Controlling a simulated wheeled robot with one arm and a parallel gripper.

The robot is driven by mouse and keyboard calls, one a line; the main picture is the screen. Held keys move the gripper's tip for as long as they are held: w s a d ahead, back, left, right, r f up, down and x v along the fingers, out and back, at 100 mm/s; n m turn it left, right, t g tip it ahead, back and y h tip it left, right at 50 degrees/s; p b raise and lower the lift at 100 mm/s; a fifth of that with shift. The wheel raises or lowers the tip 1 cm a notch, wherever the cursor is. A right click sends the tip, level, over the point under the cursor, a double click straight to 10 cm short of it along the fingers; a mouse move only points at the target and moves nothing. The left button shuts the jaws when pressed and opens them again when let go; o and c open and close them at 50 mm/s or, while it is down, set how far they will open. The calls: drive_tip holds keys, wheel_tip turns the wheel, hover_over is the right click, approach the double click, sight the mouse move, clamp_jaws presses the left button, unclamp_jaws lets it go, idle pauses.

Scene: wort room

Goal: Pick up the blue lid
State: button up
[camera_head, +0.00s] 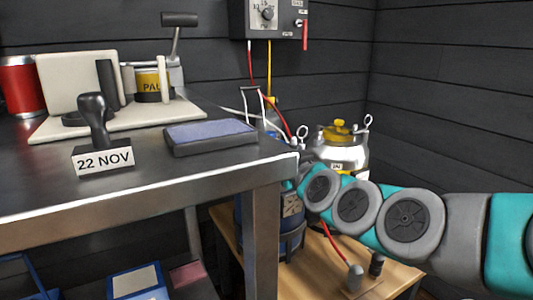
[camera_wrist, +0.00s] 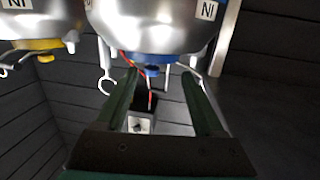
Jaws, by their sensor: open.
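The blue lid (camera_wrist: 152,71) shows in the wrist view as a small blue cap on a rounded steel vessel (camera_wrist: 150,38); this view looks upside down. My gripper (camera_wrist: 160,76) is open, with one green finger on each side of the lid in the picture. I cannot tell how far the lid is from the fingertips, and no contact shows. In the head view my arm reaches in from the right toward the vessels behind the bench. My jaws are not clear there, and the blue lid is mostly hidden.
A steel vessel with a yellow lid (camera_head: 340,130) stands beside it, on a wooden stand (camera_head: 390,276). The metal bench (camera_head: 200,178) holds a date stamp (camera_head: 96,125) and a blue pad (camera_head: 210,134). A control box (camera_head: 268,17) with cables hangs on the wall.

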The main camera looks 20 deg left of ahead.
sight(270, 132)
drive_tip(key=w, duration=0.1)
drive_tip(key=w+a+r+t, duration=0.1)
drive_tip(key=shift+w+a+m, duration=0.3)
drive_tip(key=shift+w+a, duration=0.45)
drive_tip(key=shift+w, duration=0.15)
drive_tip(key=shift+w+a+r, duration=0.2)
drive_tip(key=shift+w+a, duration=0.3)
drive_tip(key=shift+w, duration=0.3)
drive_tip(key=shift+w+a+r, duration=0.2)
drive_tip(key=shift+w+a, duration=0.35)
drive_tip(key=shift+w, duration=0.3)
drive_tip(key=shift+w+a+r, duration=0.2)
drive_tip(key=shift+w+a, duration=0.3)
drive_tip(key=shift+w, duration=0.3)
drive_tip(key=shift+c, duration=0.2)
clamp_jaws()
